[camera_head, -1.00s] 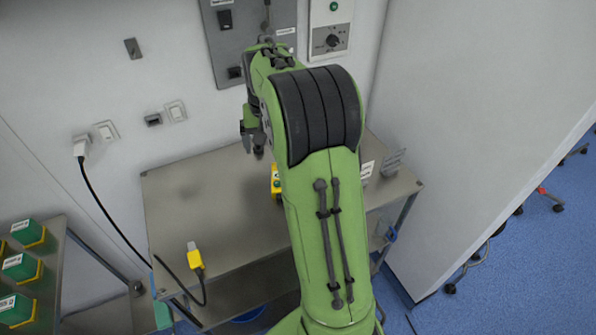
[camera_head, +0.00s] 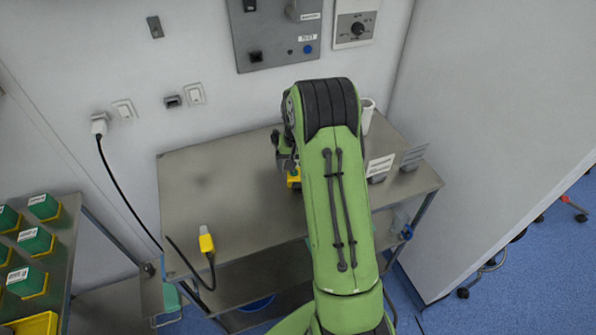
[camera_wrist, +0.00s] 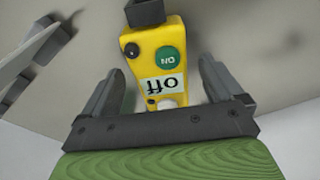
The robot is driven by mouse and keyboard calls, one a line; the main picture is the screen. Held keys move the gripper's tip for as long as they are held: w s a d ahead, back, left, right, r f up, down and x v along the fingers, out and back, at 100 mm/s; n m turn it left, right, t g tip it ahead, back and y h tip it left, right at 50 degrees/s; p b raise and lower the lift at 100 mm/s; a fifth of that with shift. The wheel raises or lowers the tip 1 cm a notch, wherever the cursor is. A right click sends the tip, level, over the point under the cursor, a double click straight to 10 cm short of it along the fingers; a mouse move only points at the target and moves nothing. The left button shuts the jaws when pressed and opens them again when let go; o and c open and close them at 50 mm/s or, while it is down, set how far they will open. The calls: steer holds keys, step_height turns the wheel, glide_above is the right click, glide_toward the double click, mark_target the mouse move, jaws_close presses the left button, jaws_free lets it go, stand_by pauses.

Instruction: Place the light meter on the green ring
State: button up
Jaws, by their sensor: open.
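A yellow handheld device with a green ON button, a dark knob, a white "off" label and a black top end is in the wrist view (camera_wrist: 172,38). It may be the light meter. In the head view it shows as a small yellow piece (camera_head: 293,180) on the metal table, largely hidden by my arm. My gripper (camera_wrist: 163,78) is open, with one finger on each side of the device's lower part. I cannot tell whether the fingers touch it. No green ring can be made out.
Small signs (camera_head: 380,166) and a white cylinder (camera_head: 367,114) stand at the right. A rack with green-lidded boxes (camera_head: 36,241) is at far left.

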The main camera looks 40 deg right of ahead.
steer(key=shift+f, duration=0.35)
steer(key=shift+r, duration=0.1)
steer(key=c, duration=1.4)
step_height(320, 180, up, 10)
steer(key=shift+p, duration=1.05)
